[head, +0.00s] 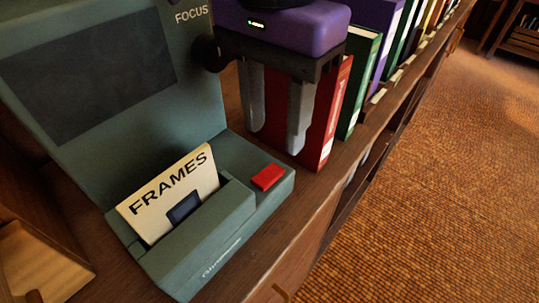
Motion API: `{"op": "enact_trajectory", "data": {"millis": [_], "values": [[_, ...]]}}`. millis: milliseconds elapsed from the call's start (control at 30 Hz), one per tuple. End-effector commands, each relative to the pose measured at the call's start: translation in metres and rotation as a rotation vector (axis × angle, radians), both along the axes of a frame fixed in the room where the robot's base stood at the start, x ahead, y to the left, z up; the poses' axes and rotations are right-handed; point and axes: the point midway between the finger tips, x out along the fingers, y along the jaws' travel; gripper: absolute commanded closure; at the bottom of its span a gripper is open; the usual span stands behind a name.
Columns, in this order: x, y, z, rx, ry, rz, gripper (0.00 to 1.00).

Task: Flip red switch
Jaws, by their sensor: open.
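The red switch (268,177) is a small red block on the right end of the base of a grey-green viewer (75,75) with a dark screen. My gripper (276,142) hangs behind and above the switch, with its two grey fingers pointing down and spread apart. It is open and holds nothing. The fingertips appear apart from the switch, and the switch is in full view.
A cream card (165,190) reading "FRAMES" sits in the viewer's front slot. A black knob (208,54) is by the "FOCUS" label. A red book (325,125) and a green book (358,85) stand right behind my gripper on the wooden shelf top (312,203). Carpeted floor (440,170) is clear at right.

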Motion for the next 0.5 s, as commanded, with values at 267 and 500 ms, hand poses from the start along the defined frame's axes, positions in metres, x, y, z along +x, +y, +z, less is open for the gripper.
{"op": "enact_trajectory", "data": {"millis": [267,500], "values": [[-0.001,0.000,-0.045,0.002,0.005,0.000,0.56],[-0.001,0.001,-0.065,0.004,0.002,-0.001,0.56]]}}
